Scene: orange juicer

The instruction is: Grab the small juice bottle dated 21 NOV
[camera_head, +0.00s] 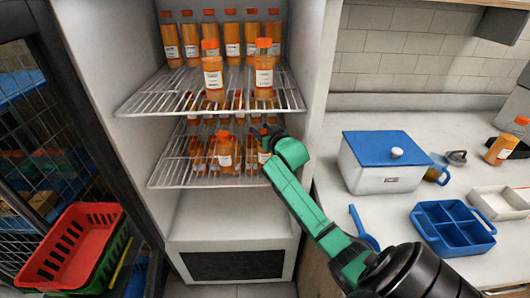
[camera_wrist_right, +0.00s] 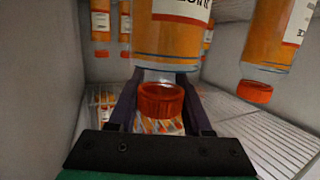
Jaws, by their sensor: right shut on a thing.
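My right gripper (camera_head: 264,133) reaches in over the lower fridge shelf, at the front right of the small orange juice bottles there. In the right wrist view, the dark fingers of my right gripper (camera_wrist_right: 160,105) are shut on a juice bottle (camera_wrist_right: 172,40) at its orange cap and neck. Only part of its white label shows, and I cannot read a date. In the head view a juice bottle (camera_head: 263,157) shows just below the gripper. Another small bottle (camera_head: 225,152) stands to its left. The dates are too small to read. My left gripper is out of view.
Larger juice bottles (camera_head: 213,78) stand on the upper wire shelf (camera_head: 150,100), close above my gripper. The lower wire shelf (camera_head: 170,177) has a bare front left part. The counter at right holds a blue-lidded box (camera_head: 382,180) and a blue divided tray (camera_head: 452,252).

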